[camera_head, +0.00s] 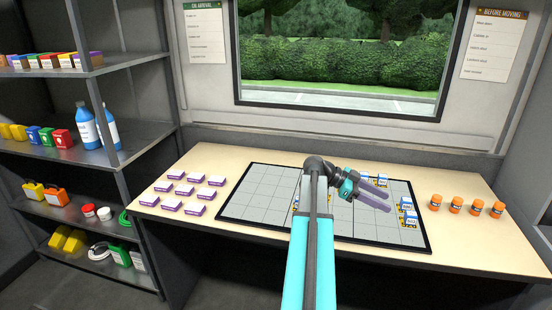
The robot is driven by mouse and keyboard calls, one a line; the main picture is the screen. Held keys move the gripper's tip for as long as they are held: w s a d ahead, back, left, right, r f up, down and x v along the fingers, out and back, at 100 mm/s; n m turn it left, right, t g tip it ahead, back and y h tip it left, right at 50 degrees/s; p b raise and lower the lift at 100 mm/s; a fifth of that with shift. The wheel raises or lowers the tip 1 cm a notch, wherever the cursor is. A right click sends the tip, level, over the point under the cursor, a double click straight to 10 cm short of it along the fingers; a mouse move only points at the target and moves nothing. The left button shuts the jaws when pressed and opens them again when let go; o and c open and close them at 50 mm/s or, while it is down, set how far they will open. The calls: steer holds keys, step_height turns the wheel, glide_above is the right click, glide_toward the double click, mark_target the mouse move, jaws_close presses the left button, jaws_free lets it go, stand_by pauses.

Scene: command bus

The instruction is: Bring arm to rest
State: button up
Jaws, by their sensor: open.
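My arm, teal and dark grey, reaches forward from the bottom middle over the desk. A few small blue and white blocks (409,217) stand on the right part of the board. Others lie behind the gripper, and my arm partly hides one near the middle.
Several purple and white boxes (187,190) lie on the desk (222,158) at left, and several orange jars (455,205) stand at right. A shelf (75,150) with bottles and boxes stands at left. A window wall closes off the back.

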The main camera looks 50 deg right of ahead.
step_height(320, 180, up, 22)
steer(key=p, duration=2.2)
